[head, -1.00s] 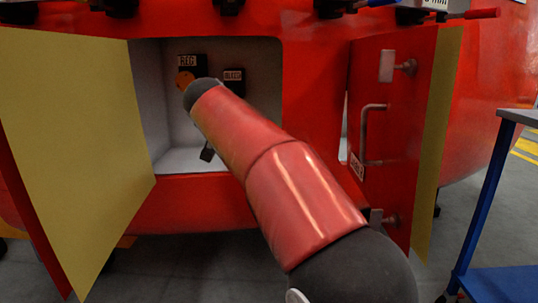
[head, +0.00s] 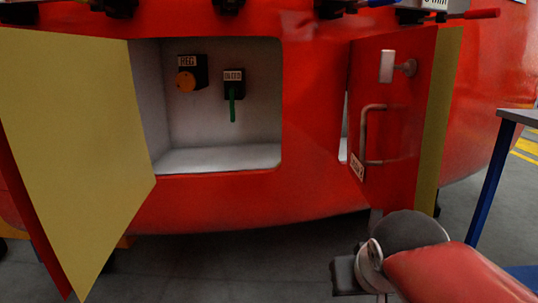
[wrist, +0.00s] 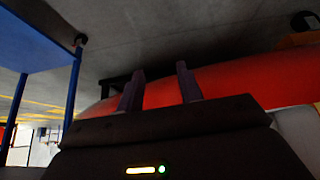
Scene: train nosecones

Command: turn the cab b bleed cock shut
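The bleed cock (head: 232,104) has a green lever hanging straight down from a dark block labelled BLEED, on the back wall of an open recess in the red nosecone. I cannot read a cab letter on it. My gripper (wrist: 160,87) shows in the wrist view with its two fingers apart and nothing between them. In the head view my wrist is low on the right, outside the recess and well away from the cock; the fingers cannot be made out there.
An orange REG knob (head: 186,81) is left of the cock. A yellow-faced door (head: 75,150) stands open on the left, and a red door (head: 392,140) with a handle stands open on the right. A blue-legged table (head: 488,190) is at far right. The recess mouth is clear.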

